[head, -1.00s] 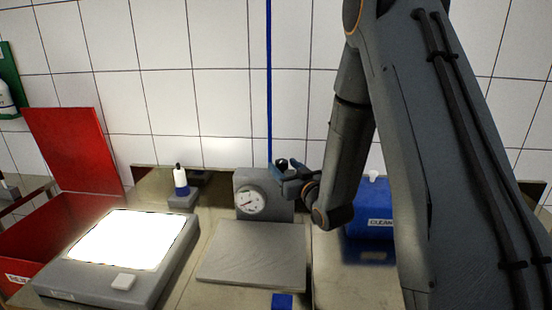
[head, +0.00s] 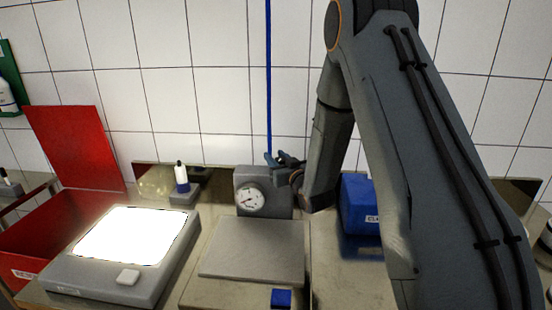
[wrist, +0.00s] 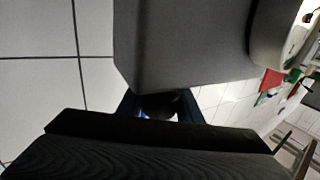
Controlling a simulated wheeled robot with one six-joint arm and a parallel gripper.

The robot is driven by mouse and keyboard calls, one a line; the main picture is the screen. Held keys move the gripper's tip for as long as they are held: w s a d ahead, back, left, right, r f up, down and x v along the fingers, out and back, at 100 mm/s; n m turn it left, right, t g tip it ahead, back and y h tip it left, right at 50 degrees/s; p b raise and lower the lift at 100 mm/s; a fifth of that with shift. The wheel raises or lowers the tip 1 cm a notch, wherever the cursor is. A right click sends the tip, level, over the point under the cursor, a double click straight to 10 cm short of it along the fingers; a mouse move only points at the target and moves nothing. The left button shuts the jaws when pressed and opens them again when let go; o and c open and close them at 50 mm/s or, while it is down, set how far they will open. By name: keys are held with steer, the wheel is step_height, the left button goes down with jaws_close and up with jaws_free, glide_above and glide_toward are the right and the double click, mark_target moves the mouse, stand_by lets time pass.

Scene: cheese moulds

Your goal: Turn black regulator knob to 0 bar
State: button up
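The grey regulator block (head: 244,178) stands at the back of the bench against the tiled wall, with a round white gauge (head: 250,198) on its front. The gauge needle points to the lower left; its numbers are too small to read. My gripper (head: 279,162) is at the top right of the block. In the wrist view a dark rounded thing, apparently the black knob (wrist: 160,105), lies between the two bluish fingers, beside the grey block (wrist: 185,45). The knob is partly hidden, and I cannot tell whether the fingers press on it.
A lit white panel (head: 130,236) on a grey base and a red bin (head: 40,235) stand on the left. A small bottle (head: 181,178) is left of the regulator. A grey plate (head: 253,248) lies in front, and a blue container (head: 358,207) is on the right.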

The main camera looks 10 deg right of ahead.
steer(key=shift+n+y+b, duration=0.45)
steer(key=shift+n+y, duration=0.15)
steer(key=shift+y, duration=0.3)
steer(key=shift+s+a+n+g+y+b, duration=0.1)
steer(key=shift+a+n+g+y+b, duration=0.2)
steer(key=shift+n+g+y, duration=0.3)
steer(key=shift+s+a+n+g+y+b, duration=0.1)
steer(key=shift+a+n+g+y+b, duration=0.2)
steer(key=shift+y, duration=0.5)
steer(key=shift+d, duration=0.1)
steer(key=o, duration=1)
steer(key=shift+b+v, duration=1.15)
steer(key=shift+v, duration=2.75)
